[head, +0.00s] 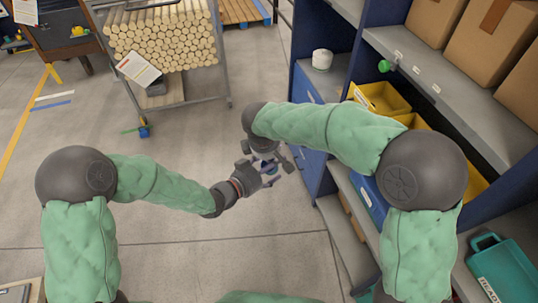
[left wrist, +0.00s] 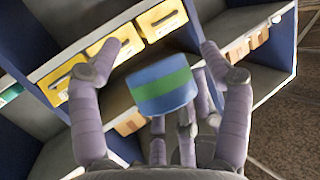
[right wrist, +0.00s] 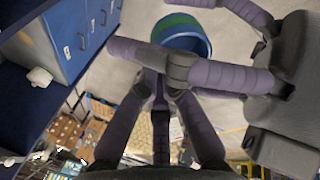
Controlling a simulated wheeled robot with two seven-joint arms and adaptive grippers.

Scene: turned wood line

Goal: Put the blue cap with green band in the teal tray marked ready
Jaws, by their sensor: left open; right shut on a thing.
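The blue cap with green band (left wrist: 162,85) is between the spread fingers of my left gripper (left wrist: 160,52) in the left wrist view. The left gripper is open, with a finger on either side of the cap. My right gripper (right wrist: 160,62) is shut on the cap, which also shows in the right wrist view (right wrist: 178,27). In the head view both hands meet in mid-air beside the shelf, and the cap is mostly hidden between the fingers. The teal tray (head: 505,268) marked ready stands at the lower right, with its label partly cut off by the picture edge.
Yellow bins (head: 383,97) and a blue bin (head: 369,197) sit in the shelving, close to my right arm. Cardboard boxes (head: 445,20), a white roll (head: 322,59) and a small green thing (head: 384,66) are farther back. A cart of dowels (head: 165,38) stands behind.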

